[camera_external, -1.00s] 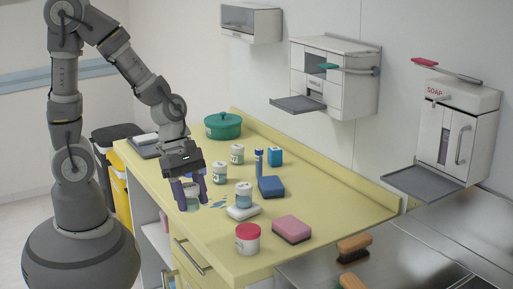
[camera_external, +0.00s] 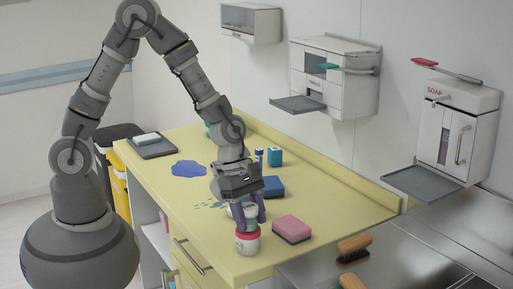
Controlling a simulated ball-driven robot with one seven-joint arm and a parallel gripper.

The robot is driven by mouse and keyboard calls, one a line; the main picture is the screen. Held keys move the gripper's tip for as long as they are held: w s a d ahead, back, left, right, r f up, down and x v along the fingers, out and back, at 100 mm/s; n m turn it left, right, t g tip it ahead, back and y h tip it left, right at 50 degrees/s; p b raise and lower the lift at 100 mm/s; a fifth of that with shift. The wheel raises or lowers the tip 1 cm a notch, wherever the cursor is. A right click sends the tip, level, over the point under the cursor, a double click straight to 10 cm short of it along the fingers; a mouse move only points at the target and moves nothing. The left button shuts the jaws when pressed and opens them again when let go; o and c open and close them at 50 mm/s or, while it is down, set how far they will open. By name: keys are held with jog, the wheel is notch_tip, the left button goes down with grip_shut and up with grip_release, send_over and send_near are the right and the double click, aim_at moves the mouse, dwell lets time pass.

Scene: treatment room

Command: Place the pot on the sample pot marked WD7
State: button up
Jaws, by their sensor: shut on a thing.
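My gripper (camera_external: 250,218) is at the front of the yellow counter, its purple fingers pointing down. It is shut on the pot, of which only a pale patch shows between the fingers. Just below the fingertips stands an upright white pot with a red lid (camera_external: 247,246). I cannot tell whether the held pot touches that lid. The gripper and wrist hide the other small pots and most of the white item behind them. No label can be read, so I cannot tell which pot is marked WD7.
A pink sponge (camera_external: 292,229) lies close to the right of the red-lidded pot. A blue patch (camera_external: 188,169) and a dark tray (camera_external: 152,147) lie left.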

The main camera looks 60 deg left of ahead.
jog(key=shift+r, duration=0.15)
jog(key=shift+f, duration=0.25)
jog(key=o, duration=1)
jog(key=shift+r, duration=0.15)
